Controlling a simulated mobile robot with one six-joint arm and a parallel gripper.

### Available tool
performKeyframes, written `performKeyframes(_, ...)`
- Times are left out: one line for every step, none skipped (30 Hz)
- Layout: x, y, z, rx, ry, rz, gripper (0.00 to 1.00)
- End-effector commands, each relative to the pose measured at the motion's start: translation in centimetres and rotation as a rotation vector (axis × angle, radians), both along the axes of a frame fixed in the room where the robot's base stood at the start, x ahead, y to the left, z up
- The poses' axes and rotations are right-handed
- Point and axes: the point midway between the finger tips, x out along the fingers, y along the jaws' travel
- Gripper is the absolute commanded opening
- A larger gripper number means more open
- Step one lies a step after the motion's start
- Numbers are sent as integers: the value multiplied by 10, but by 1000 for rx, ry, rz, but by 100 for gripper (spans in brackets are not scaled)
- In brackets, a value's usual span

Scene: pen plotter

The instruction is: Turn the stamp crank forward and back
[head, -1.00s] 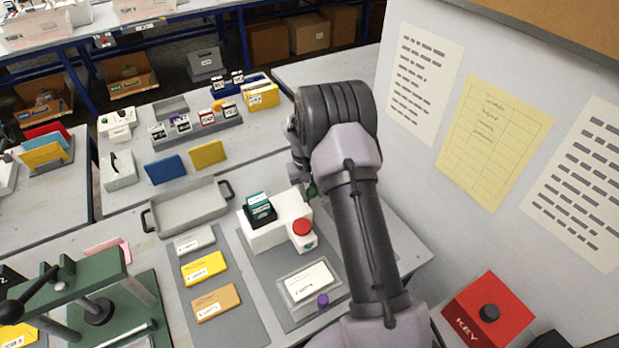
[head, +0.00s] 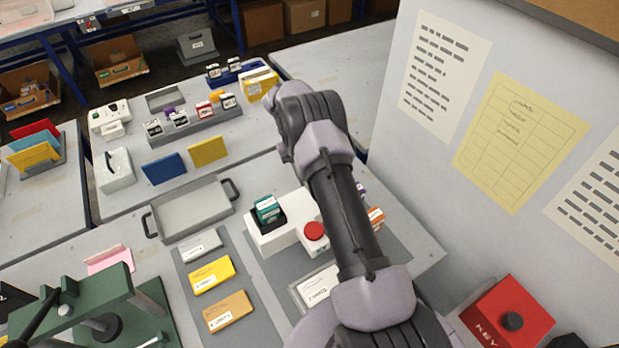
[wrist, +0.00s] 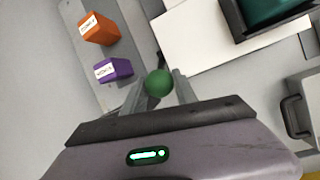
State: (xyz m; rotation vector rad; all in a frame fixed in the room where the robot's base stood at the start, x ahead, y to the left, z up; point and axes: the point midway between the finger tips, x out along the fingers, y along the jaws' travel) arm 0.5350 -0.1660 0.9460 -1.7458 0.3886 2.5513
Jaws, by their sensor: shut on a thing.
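The white stamp machine (head: 274,238) stands on a grey mat, with a teal cartridge (head: 267,209) in its black top slot and a red button (head: 314,231) at its front. In the wrist view its white body (wrist: 212,45) fills the upper middle, with the teal cartridge (wrist: 272,8) at the upper right. My gripper (wrist: 160,88) is shut on a round green knob (wrist: 158,82), which looks like the crank's handle, beside the white body. The rest of the crank is hidden. In the head view my arm covers the gripper and knob.
An orange block (wrist: 98,29) and a purple block (wrist: 113,70) stand on a grey strip beside the machine. A grey tray (head: 192,208) and several labelled cards (head: 210,274) lie left of it. A white panel (head: 440,150) and red key box (head: 508,312) are on the right.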

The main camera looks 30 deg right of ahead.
Motion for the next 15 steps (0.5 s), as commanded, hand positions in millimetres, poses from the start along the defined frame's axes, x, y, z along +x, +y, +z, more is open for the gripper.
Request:
performKeyframes(2, 1, -4, 1, 0, 1, 0)
performKeyframes(3, 1, -5, 2, 0, 0, 0)
performKeyframes(4, 1, -5, 2, -1, 0, 0)
performKeyframes(5, 1, -6, 2, -1, 0, 0)
performKeyframes(5, 2, -6, 2, 0, 0, 0)
performKeyframes(6, 2, -7, 2, 1, -1, 0)
performKeyframes(6, 2, -8, 3, 0, -1, 0)
performKeyframes(6, 2, -8, 3, 1, -1, 0)
performKeyframes(7, 2, -8, 3, 1, 0, 0)
performKeyframes(7, 2, -8, 3, 1, 0, 0)
performKeyframes(7, 2, -9, 3, 1, 0, 0)
performKeyframes(8, 2, -9, 3, 1, 0, 0)
performKeyframes(8, 2, -9, 4, 2, -1, 0)
performKeyframes(8, 2, -9, 4, 2, 0, 0)
performKeyframes(8, 2, -9, 4, 2, 0, 0)
